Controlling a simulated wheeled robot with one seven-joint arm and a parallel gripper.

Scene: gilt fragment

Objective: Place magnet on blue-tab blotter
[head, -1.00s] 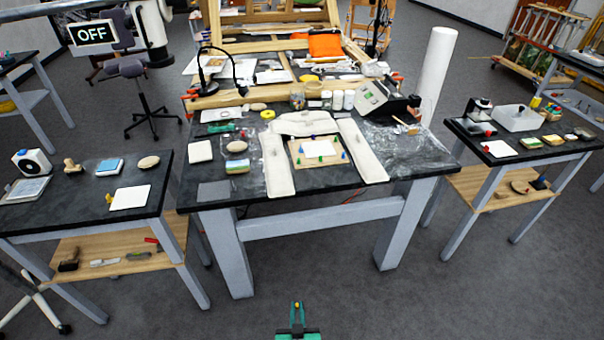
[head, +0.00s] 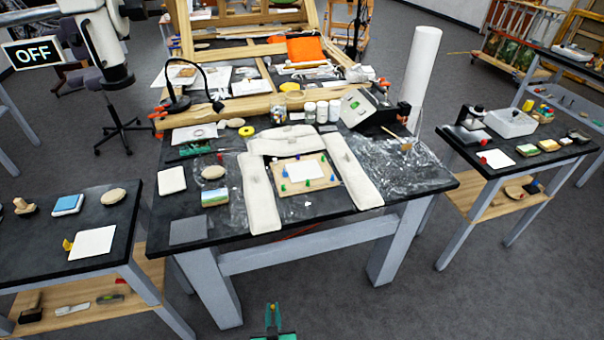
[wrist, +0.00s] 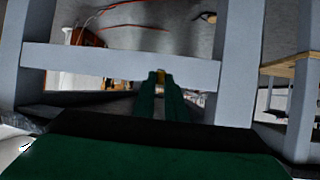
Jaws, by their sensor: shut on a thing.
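My gripper (head: 271,309) is green and shows low in the head view, in front of the centre table and apart from it. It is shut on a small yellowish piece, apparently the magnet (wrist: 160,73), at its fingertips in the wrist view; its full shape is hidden. A white blotter with a yellow tab (head: 93,243) lies on the left table. A white blotter with a red tab (head: 496,159) lies on the right table.
The centre table (head: 300,221) holds a board with a white sheet and coloured pegs (head: 289,184), between long pale pads (head: 262,194). A white square pad (head: 171,180), a desk lamp and jars stand around it. Open floor lies between the tables.

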